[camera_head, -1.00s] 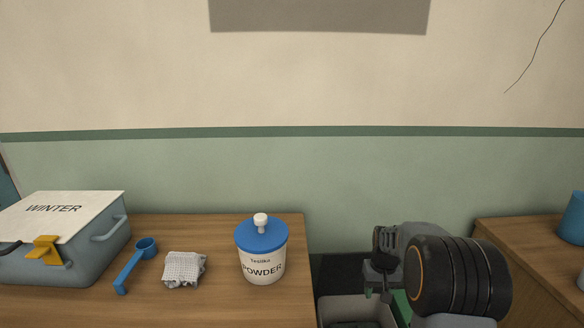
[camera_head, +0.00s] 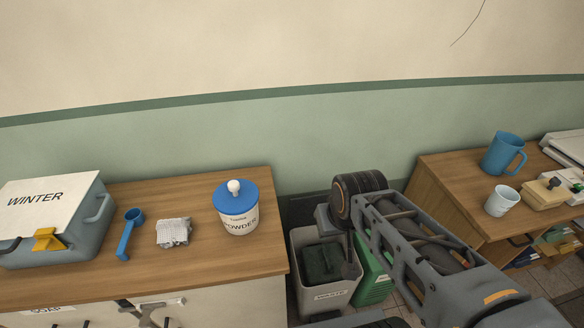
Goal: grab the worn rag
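A small, crumpled grey-white cloth (camera_head: 173,232), which looks like the rag, lies on the left wooden counter. It sits between a blue scoop and a powder jar. My arm reaches in from the lower right. A dark green, cloth-like thing (camera_head: 321,263) lies in the bin.
On the left counter (camera_head: 240,262) are a box marked WINTER (camera_head: 85,240), the blue scoop (camera_head: 127,235) and the blue-lidded powder jar (camera_head: 238,212). The grey bin (camera_head: 327,296) and a green container (camera_head: 374,282) stand between the counters. The right counter holds a blue jug (camera_head: 503,153) and a cup (camera_head: 501,202).

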